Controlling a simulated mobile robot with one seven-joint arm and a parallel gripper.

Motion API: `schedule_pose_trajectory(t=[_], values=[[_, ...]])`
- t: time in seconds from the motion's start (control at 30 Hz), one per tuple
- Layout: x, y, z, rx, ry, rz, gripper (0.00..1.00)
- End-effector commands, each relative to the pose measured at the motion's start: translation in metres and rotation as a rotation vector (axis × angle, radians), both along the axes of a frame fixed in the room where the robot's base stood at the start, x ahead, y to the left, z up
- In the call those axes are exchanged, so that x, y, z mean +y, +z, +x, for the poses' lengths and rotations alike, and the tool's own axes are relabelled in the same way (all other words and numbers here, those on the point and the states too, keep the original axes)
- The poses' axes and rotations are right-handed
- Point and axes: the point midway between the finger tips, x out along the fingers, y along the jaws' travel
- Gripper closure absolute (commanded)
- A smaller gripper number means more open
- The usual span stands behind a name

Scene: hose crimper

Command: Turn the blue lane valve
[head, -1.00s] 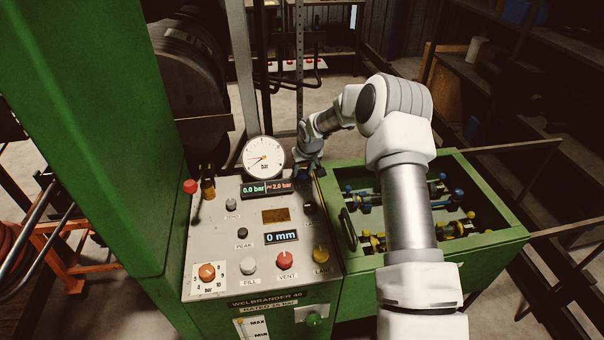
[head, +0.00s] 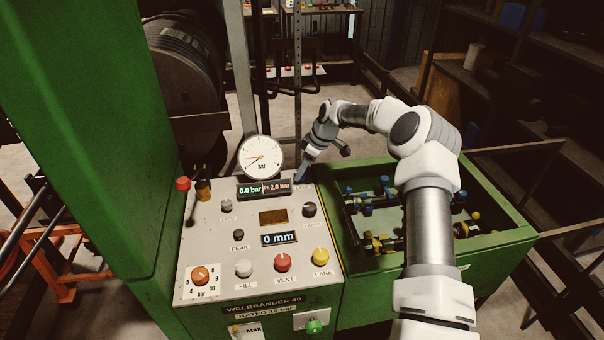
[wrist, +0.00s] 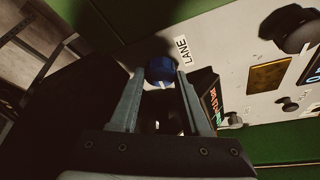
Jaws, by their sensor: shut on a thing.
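The blue lane valve is a round blue knob (wrist: 160,69) at the top middle of the wrist view, beside a white "LANE" label (wrist: 183,51). It has a pale mark on its side nearest the camera. My gripper (wrist: 160,76) has one finger on each side of the knob and is shut on it. In the head view my gripper (head: 302,174) is at the panel's far right corner, just right of the dial gauge. It mostly hides the blue knob there.
The panel (head: 205,257) also carries a yellow LANE knob (head: 320,256), a red VENT knob (head: 282,262) and a dial gauge (head: 261,157). The displays read 0.0 bar, 2.0 bar and 0 mm. A green trough (head: 489,241) with valves stands right of the panel.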

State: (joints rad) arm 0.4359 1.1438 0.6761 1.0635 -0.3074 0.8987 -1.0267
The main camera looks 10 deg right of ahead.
Motion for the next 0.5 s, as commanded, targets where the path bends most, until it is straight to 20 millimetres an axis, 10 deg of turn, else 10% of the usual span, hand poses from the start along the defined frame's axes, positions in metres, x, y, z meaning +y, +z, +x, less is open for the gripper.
schedule_pose_trajectory(t=[0.5], values=[[-0.0004, -0.0007, 0.0004, 0.001, 0.153, -0.002, 1.00]])
